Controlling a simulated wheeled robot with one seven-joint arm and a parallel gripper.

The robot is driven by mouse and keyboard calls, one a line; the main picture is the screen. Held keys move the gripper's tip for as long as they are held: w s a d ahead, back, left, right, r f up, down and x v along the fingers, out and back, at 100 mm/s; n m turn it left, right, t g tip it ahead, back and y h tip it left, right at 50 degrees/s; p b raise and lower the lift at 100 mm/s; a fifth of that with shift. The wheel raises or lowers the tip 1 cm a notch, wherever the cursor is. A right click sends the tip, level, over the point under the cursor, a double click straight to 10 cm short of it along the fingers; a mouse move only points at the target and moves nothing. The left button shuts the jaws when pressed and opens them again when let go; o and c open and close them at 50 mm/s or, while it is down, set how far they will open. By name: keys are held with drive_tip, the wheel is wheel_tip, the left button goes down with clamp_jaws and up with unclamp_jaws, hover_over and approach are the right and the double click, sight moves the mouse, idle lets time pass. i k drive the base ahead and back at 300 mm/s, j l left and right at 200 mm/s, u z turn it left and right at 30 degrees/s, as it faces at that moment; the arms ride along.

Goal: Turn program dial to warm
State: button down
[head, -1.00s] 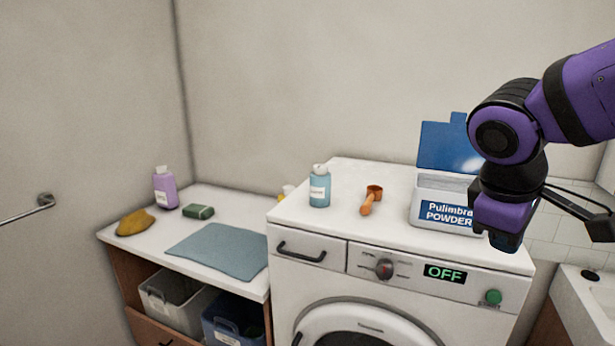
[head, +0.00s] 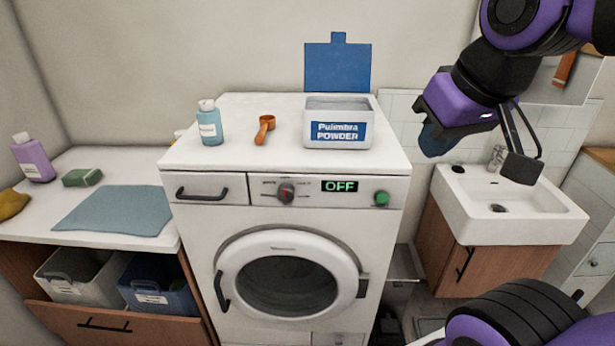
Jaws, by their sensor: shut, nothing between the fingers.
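The program dial (head: 286,193) is a dark round knob with a red mark on the white washing machine's front panel. Small labels sit around it, too small to read. The green display (head: 339,186) to its right reads OFF, and a green round button (head: 381,198) is at the panel's right end. My gripper (head: 434,138) is up at the right, beyond the machine's right edge and in front of the tiled wall. It is empty, touches nothing and is well apart from the dial.
The powder box (head: 338,125) with its blue lid raised, an orange scoop (head: 264,129) and a teal bottle (head: 210,124) stand on the machine top. A sink (head: 510,205) is at the right, a counter with a blue cloth (head: 113,210) at the left. The panel's front is clear.

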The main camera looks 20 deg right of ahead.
sight(286, 192)
drive_tip(key=i+l+u, duration=0.15)
drive_tip(key=l, duration=0.3)
drive_tip(key=l+u, duration=0.2)
drive_tip(key=l, duration=0.25)
drive_tip(key=i+l+u, duration=0.15)
drive_tip(key=l, duration=0.3)
